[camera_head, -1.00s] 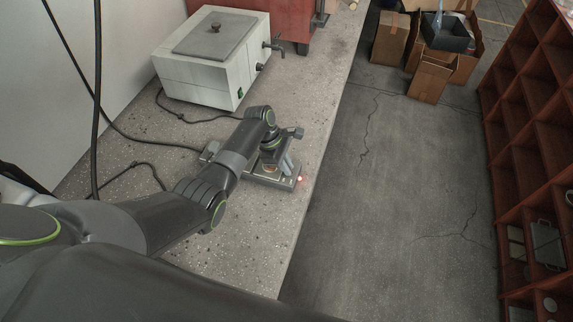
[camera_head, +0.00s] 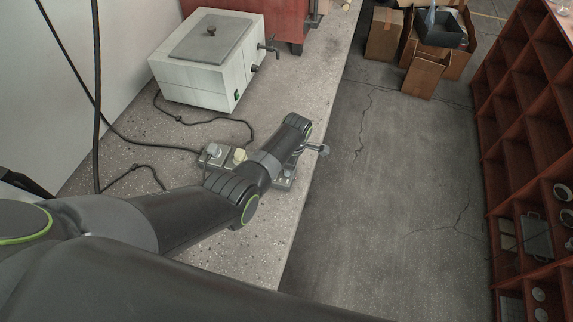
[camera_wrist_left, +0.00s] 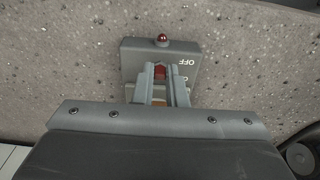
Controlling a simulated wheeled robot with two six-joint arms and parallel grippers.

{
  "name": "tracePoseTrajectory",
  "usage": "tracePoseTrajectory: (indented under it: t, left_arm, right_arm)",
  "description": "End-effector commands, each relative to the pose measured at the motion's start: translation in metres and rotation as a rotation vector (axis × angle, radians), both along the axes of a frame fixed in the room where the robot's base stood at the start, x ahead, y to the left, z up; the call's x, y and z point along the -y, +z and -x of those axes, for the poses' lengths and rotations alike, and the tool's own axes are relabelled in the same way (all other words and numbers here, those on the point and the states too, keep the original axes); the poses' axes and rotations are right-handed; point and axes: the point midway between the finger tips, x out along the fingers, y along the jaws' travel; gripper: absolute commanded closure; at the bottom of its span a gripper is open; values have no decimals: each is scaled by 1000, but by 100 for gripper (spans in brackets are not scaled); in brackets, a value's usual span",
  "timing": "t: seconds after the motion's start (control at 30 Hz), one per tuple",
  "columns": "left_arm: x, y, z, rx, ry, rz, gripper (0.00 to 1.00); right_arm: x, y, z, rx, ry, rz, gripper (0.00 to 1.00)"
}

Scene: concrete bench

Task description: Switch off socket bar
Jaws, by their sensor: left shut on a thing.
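The grey socket bar (camera_head: 229,165) lies on the concrete bench, partly hidden under my left arm in the head view. Two plugs (camera_head: 240,155) sit in its left part. In the left wrist view its end (camera_wrist_left: 132,58) shows a dark red lamp (camera_wrist_left: 162,38), "OFF" lettering and a red switch (camera_wrist_left: 159,72). My left gripper (camera_wrist_left: 161,82) is at this end, its fingers shut on the red switch. The lamp shows no glow in the left wrist view. In the head view my wrist hides the fingers and switch. My right gripper is not in view.
A white lidded box with a tap (camera_head: 207,65) stands at the back of the bench (camera_head: 140,152). Black cables (camera_head: 150,142) run along the bench left of the bar. The bench edge drops to the floor on the right. Cardboard boxes (camera_head: 424,75) and a red shelf (camera_head: 520,130) stand beyond.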

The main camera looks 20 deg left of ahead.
Motion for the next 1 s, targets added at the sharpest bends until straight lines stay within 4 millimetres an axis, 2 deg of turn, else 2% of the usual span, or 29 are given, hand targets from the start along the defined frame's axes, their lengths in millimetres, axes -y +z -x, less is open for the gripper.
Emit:
tracePoseTrajectory:
  t: [0.3,0.77,0.8,0.97,1.0]
  left_arm:
    - [5,-2,0,5,-1,-114,100]
    - [5,-1,0,5,0,-130,100]
    - [5,-1,0,5,0,-130,87]
    - [5,-2,0,5,0,-130,66]
    - [5,-2,0,4,0,-130,66]
  right_arm:
    - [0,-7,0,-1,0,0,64]
    - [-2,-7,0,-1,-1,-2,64]
    - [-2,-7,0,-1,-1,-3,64]
    - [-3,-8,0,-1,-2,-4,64]
    - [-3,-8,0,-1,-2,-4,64]
